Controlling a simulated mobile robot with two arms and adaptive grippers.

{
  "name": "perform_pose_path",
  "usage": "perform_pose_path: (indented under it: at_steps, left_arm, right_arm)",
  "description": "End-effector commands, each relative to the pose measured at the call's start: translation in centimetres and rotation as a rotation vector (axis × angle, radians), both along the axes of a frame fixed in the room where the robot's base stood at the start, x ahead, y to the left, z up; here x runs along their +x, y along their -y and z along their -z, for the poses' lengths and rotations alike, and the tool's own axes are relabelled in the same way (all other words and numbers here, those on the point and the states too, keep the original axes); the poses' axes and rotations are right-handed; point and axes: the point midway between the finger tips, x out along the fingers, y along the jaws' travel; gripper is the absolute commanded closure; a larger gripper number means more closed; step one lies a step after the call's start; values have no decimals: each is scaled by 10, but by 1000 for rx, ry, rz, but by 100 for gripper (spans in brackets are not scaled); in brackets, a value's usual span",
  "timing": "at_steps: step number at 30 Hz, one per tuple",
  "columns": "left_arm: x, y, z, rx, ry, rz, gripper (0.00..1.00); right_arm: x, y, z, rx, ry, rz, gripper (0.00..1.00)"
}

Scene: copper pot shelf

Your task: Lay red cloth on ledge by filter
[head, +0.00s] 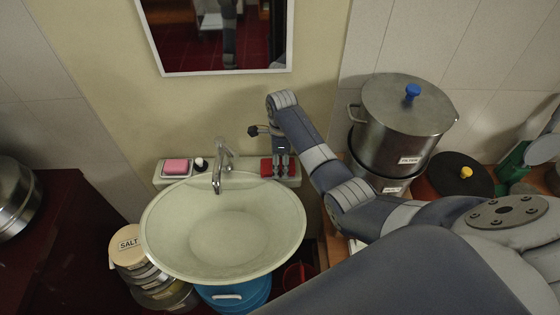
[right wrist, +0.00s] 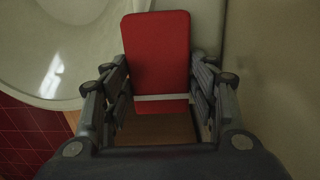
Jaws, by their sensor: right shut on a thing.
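The red cloth (head: 266,169) is at the right end of the sink's pale ledge (head: 295,180) in the head view. My right gripper (head: 281,168) reaches down over it, fingers pointing at the ledge. In the right wrist view, the cloth (right wrist: 156,50) is a flat red rectangle between the fingers of my right gripper (right wrist: 160,80), which is shut on it. A pale band crosses its near part. I cannot tell whether the cloth rests on the ledge. The steel pot labelled FILTER (head: 393,125) stands to the right. My left gripper is out of view.
The sink basin (head: 215,225) has a tap (head: 219,165). Pink soap (head: 176,167) sits on the ledge's left end. A mirror (head: 220,72) hangs above. SALT tins (head: 130,245) and a blue bucket (head: 235,293) stand below. A dark lid with a yellow knob (head: 460,180) is at right.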

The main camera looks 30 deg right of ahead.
Motion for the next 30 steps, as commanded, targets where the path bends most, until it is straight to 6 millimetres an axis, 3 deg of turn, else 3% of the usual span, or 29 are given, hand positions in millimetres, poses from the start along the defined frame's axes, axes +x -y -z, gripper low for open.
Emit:
perform_pose_path:
  at_steps: [9,10,12,13,23,30]
  left_arm:
    - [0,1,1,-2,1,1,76]
    - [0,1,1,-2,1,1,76]
    - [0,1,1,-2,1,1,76]
    - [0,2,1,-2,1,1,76]
    - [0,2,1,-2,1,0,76]
    - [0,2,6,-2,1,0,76]
  right_arm:
    - [1,0,6,0,1,0,69]
    - [0,0,7,0,1,0,44]
    - [0,0,6,0,1,0,28]
    - [0,0,6,0,1,0,26]
    - [0,0,6,0,1,0,26]
    - [2,0,-17,0,7,-1,26]
